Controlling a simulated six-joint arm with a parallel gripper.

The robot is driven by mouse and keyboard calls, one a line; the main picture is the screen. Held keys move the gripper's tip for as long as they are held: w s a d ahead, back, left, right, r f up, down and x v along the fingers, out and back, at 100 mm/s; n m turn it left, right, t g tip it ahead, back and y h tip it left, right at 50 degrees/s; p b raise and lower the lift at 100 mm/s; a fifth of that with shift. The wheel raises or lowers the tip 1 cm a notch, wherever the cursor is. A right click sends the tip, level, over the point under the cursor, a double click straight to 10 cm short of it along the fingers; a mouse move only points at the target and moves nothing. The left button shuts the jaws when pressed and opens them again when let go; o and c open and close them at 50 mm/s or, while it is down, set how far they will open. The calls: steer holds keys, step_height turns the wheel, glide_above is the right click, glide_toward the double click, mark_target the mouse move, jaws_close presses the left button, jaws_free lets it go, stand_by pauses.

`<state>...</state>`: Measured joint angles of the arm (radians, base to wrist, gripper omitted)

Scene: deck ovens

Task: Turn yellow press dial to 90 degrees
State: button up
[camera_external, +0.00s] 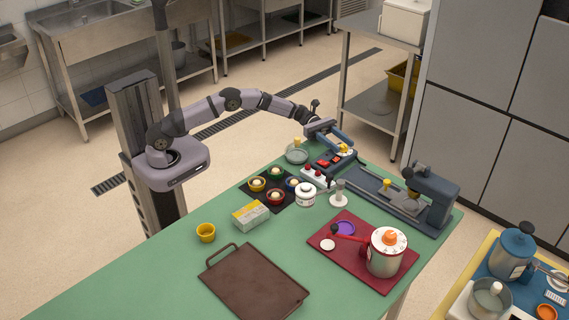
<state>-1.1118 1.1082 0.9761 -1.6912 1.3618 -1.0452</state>
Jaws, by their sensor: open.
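A small yellow part (344,149), which looks like the yellow press dial, sits on a dark blue device with red parts (331,161) at the far edge of the green table. Its angle is too small to read. My gripper (318,127) is at the end of my outstretched arm, just above and to the left of the yellow part. It is open. The fingers are small and partly merge with the device's blue bar, so I cannot tell whether they touch anything.
A long blue-grey machine (436,196) stands to the right. A white box with red buttons (317,179), a glass dish (297,156), a white jar (305,195) and coloured bowls (257,184) crowd the near side. The green table's left front (130,270) is clear.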

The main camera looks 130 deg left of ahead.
steer(key=shift+x, duration=0.95)
steer(key=c, duration=1)
steer(key=shift+c, duration=0.2)
steer(key=shift+w+a+r+m+h+b, duration=0.1)
steer(key=shift+a+r+m+h+b, duration=0.15)
steer(key=shift+m+h, duration=0.2)
steer(key=shift+d+f+m+g+h+b, duration=0.15)
steer(key=shift+m+g+h+b, duration=0.15)
steer(key=shift+h, duration=0.15)
